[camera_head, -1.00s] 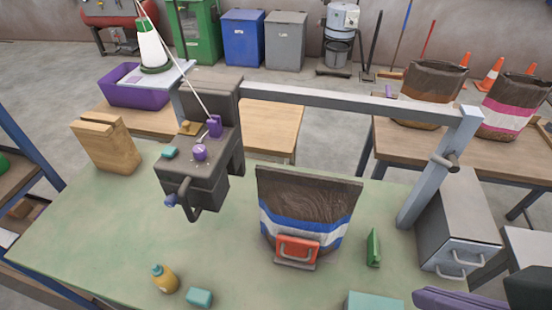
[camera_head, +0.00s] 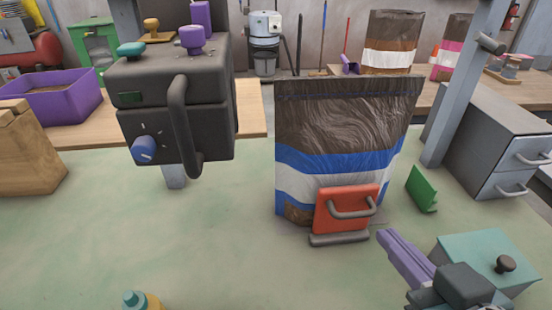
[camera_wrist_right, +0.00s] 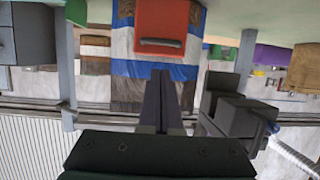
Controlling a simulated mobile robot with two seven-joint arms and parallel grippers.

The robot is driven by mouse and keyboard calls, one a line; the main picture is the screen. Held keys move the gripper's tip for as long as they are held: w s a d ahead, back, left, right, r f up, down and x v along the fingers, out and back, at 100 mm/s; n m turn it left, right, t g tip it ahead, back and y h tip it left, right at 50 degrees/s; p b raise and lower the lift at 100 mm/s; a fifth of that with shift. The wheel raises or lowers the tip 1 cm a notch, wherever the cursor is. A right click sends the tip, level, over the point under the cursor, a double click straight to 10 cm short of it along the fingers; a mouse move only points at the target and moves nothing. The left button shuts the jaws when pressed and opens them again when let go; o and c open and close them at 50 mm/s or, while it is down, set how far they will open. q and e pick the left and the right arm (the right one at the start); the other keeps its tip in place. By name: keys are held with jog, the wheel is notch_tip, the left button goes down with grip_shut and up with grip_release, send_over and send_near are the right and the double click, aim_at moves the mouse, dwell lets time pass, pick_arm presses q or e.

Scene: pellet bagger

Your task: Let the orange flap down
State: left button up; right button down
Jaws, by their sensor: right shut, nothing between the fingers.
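The orange flap (camera_head: 332,212) stands upright, leaning slightly back, at the front of the brown, blue and white bag (camera_head: 345,130). A grey handle (camera_head: 350,211) is on its face and a grey base bar (camera_head: 339,239) lies along its bottom. My right gripper (camera_head: 384,236) has purple fingers, shut and empty, just right of and nearer than the flap. In the right wrist view, where the scene appears upside down, the fingers (camera_wrist_right: 160,74) point toward the bag, with the orange flap (camera_wrist_right: 162,16) beyond. They appear apart from the handle. My left gripper is not in view.
A dark machine (camera_head: 175,100) with a looped handle stands left of the bag. A green wedge (camera_head: 422,188) and a teal-topped box (camera_head: 488,252) are at right, close to my right arm. A yellow bottle (camera_head: 142,300) is at front left. The green tabletop between is clear.

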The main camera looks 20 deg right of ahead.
aim_at(353, 198)
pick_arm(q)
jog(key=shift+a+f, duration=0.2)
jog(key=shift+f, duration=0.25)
pick_arm(e)
jog(key=shift+s+f+h, duration=0.1)
jog(key=shift+f+h, duration=0.2)
jog(key=shift+f, duration=0.15)
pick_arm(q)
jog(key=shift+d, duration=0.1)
pick_arm(e)
jog(key=shift+d, duration=0.15)
pick_arm(q)
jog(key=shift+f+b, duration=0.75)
jog(key=shift+b, duration=0.05)
pick_arm(e)
jog(key=x, duration=1)
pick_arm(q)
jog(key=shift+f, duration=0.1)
